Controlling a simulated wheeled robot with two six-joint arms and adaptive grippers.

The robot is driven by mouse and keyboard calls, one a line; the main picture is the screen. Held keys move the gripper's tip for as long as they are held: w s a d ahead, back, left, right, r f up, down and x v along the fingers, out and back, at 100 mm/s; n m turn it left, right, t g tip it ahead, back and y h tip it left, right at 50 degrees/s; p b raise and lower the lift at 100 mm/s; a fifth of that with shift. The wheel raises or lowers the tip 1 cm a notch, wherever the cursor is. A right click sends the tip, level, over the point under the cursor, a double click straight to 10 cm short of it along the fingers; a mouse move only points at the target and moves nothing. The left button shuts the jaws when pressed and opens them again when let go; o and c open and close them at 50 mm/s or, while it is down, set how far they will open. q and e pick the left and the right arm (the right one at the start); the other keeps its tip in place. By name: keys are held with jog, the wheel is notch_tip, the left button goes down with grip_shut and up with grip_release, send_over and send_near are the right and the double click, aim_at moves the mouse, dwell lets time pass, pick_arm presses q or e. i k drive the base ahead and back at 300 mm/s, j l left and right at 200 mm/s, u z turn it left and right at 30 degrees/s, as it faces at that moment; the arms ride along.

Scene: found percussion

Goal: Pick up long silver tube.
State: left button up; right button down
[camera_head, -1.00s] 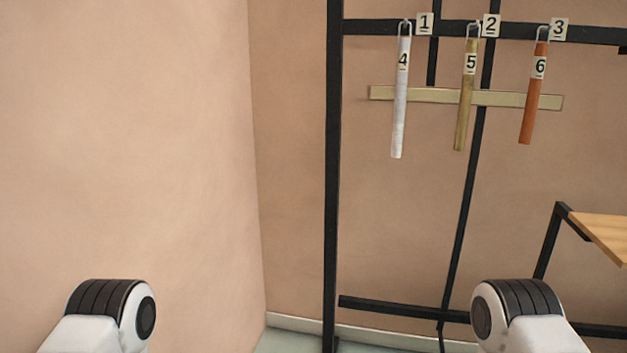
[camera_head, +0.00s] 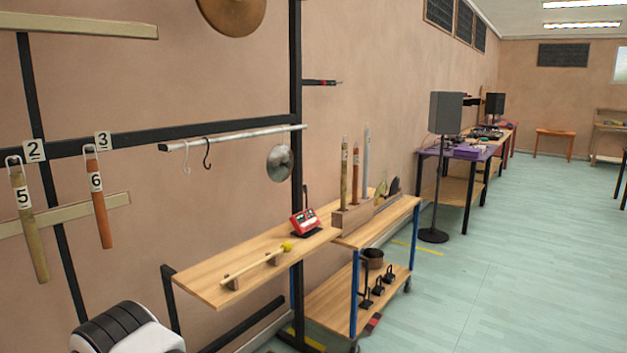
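Neither of my grippers is in view. Only a white and black joint of one of my arms shows at the lower left.
A wooden shelf (camera_head: 235,278) with a mallet (camera_head: 262,262) and a red device (camera_head: 305,222) is left of the cart (camera_head: 396,212). Brass tube 5 (camera_head: 30,228) and copper tube 6 (camera_head: 99,205) hang from a black frame. A speaker stand (camera_head: 433,236) is behind. Floor at the right is clear.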

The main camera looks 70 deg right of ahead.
aim_at(367, 132)
jog(key=l+z, duration=0.1)
jog(key=z, duration=0.35)
jog(key=l+z, duration=0.1)
jog(key=z, duration=0.35)
jog(key=i+l+z, duration=0.1)
jog(key=z, duration=0.3)
jog(key=i+z, duration=0.1)
jog(key=z, duration=0.35)
jog(key=i+l+z, duration=0.2)
jog(key=i, duration=0.25)
jog(key=i+l+z, duration=0.25)
jog(key=i, duration=0.15)
jog(key=i+z, duration=0.2)
jog(key=i, duration=0.25)
